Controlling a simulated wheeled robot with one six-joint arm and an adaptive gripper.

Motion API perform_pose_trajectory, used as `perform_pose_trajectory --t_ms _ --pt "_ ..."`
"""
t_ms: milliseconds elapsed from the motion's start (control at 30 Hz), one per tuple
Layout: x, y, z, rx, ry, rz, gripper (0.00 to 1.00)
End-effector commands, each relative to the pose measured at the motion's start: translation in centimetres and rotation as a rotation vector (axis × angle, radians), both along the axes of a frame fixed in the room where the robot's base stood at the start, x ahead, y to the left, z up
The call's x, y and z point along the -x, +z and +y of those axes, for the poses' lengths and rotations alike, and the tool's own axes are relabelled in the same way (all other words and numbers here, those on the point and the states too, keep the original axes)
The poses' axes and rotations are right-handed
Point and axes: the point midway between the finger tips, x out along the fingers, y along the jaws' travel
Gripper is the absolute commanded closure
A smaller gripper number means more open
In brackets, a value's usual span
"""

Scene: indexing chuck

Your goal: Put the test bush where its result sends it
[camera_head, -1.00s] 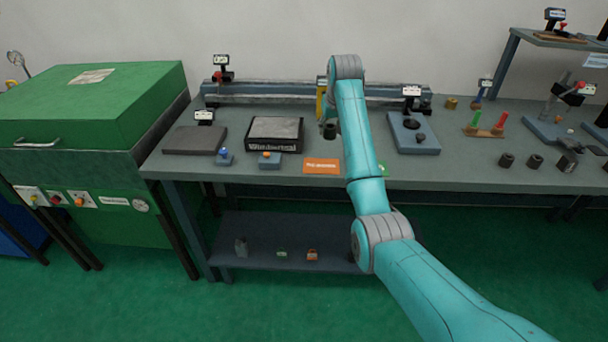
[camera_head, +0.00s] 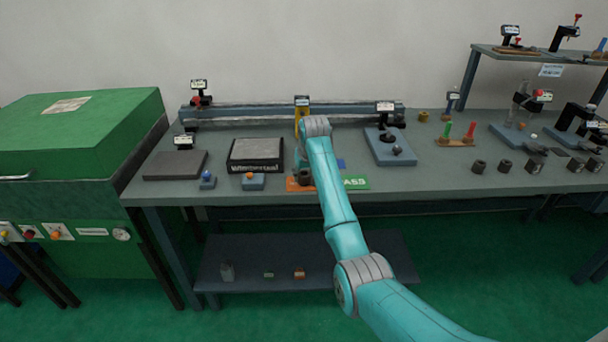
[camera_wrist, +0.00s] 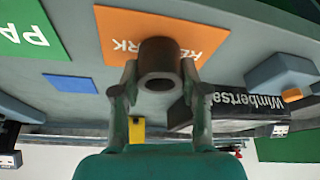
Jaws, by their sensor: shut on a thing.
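My gripper (camera_wrist: 160,76) is shut on a dark hollow bush (camera_wrist: 158,55), one finger on each side of it. In the wrist view the bush is over the orange card (camera_wrist: 114,40), whose lettering reads like REWORK and is partly hidden. In the head view the bush (camera_head: 305,179) is low at the orange card (camera_head: 293,187). I cannot tell whether it touches the card. A green PASS card (camera_head: 356,183) lies to the right, and it shows at the left in the wrist view (camera_wrist: 30,28).
A black Wimbertsal block (camera_head: 255,153) and a small block with an orange button (camera_head: 252,182) stand left of the cards. A blue square (camera_wrist: 70,83) lies near the cards. Several dark bushes (camera_head: 504,166) stand farther right. A long rail runs behind.

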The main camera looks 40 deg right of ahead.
Motion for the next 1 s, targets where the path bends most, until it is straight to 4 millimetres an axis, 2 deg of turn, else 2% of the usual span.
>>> perform_pose_trajectory --t_ms 300,333,400,433,767,867,1000 --pt "0.0 -0.1 0.0 0.0 0.0 -0.001 1.0" --pt "0.0 -0.2 0.0 0.0 0.0 0.0 0.51" --pt "0.0 -0.2 0.0 0.0 0.0 0.0 0.34" --pt "0.0 -0.2 0.0 0.0 0.0 0.0 0.31" --pt "0.0 0.0 0.0 0.0 0.0 -0.001 0.31" --pt "0.2 0.7 0.1 0.001 0.0 -0.003 0.31" --pt "1.0 2.8 0.3 0.001 0.0 -0.004 0.31"
